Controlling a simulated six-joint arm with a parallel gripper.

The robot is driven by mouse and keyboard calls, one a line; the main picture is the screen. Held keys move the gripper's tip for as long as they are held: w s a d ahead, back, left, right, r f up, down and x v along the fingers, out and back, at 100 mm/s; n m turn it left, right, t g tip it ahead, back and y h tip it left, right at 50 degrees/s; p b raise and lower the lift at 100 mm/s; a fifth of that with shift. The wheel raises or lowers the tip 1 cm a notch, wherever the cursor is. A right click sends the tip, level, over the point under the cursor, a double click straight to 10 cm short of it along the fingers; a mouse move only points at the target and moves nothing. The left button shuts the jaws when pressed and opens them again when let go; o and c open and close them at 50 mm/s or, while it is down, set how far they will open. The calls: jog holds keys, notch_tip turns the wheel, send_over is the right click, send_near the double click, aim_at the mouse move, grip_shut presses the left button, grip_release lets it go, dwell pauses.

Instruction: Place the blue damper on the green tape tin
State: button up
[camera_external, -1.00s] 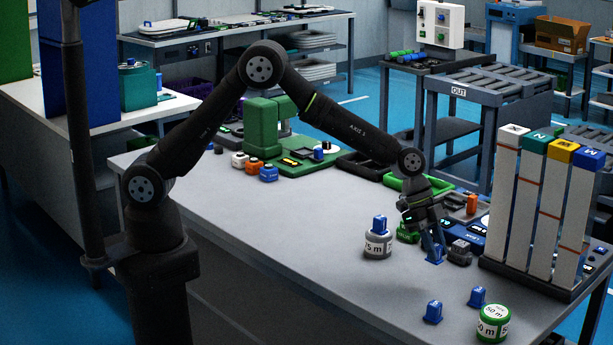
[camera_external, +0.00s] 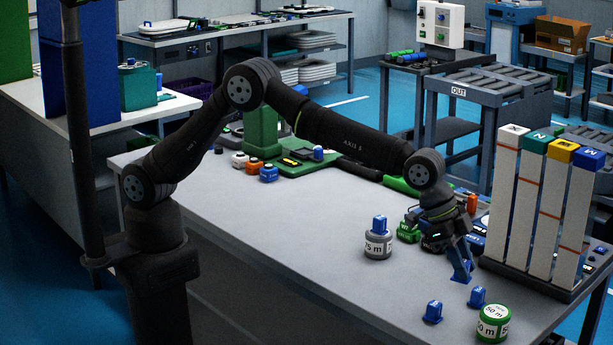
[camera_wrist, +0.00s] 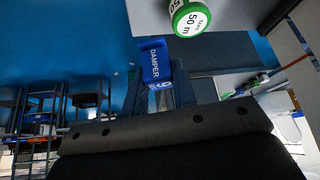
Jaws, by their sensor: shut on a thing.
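A blue damper (camera_external: 461,270), with white lettering in the wrist view (camera_wrist: 155,63), is held between the fingers of my gripper (camera_external: 461,276). My gripper is shut on it and points down near the right front of the table. I cannot tell how high the damper is above the surface. The green tape tin (camera_external: 493,323), white-banded and marked 50 m, stands at the table's front edge, apart from the damper and to its lower right. The tin also shows at the top of the wrist view (camera_wrist: 188,18). Its top looks bare.
Two other blue dampers stand loose, one at the left (camera_external: 433,312) and one just behind the tin (camera_external: 477,296). A grey tape tin (camera_external: 378,245) bears another blue damper (camera_external: 379,224). Tall white columns (camera_external: 535,205) stand at the right. The table's middle is clear.

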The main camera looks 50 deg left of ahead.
jog(key=s+d+r+n, duration=0.1)
jog(key=s+d+r, duration=0.1)
jog(key=s+d, duration=0.15)
send_over(506, 313)
jog(key=s+a, duration=0.1)
jog(key=a, duration=0.1)
jog(key=shift+t, duration=0.3)
notch_tip(506, 313, down, 7)
jog(key=shift+w+a+f, duration=0.1)
jog(key=shift+f, duration=1.95)
jog(key=shift+f, duration=0.15)
jog(key=o, duration=1)
